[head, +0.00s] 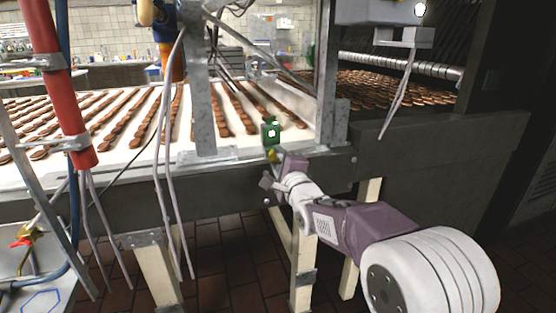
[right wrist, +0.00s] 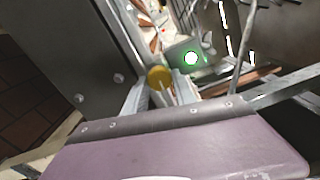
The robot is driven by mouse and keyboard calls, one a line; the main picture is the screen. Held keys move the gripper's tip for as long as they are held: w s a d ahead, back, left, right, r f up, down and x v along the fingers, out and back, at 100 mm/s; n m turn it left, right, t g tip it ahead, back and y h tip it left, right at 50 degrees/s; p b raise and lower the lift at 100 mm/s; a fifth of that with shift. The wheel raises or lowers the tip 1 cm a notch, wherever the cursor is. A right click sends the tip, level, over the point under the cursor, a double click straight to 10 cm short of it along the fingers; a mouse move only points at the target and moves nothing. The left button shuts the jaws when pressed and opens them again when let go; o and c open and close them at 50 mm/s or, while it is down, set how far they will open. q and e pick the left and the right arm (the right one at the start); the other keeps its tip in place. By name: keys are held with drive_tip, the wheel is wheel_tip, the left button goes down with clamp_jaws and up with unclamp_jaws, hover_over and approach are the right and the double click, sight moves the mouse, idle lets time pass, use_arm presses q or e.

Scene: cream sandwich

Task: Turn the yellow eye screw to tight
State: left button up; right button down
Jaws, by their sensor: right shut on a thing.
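The screw's turn angle is too small to read. My left gripper does not show.
The white conveyor belt (head: 140,140) carries rows of brown biscuits. A red pipe (head: 66,95) and hanging cables are at left.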

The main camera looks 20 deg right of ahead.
drive_tip(key=c, duration=1)
unclamp_jaws()
drive_tip(key=s+p, duration=0.1)
drive_tip(key=s, duration=0.8)
drive_tip(key=shift+d, duration=0.15)
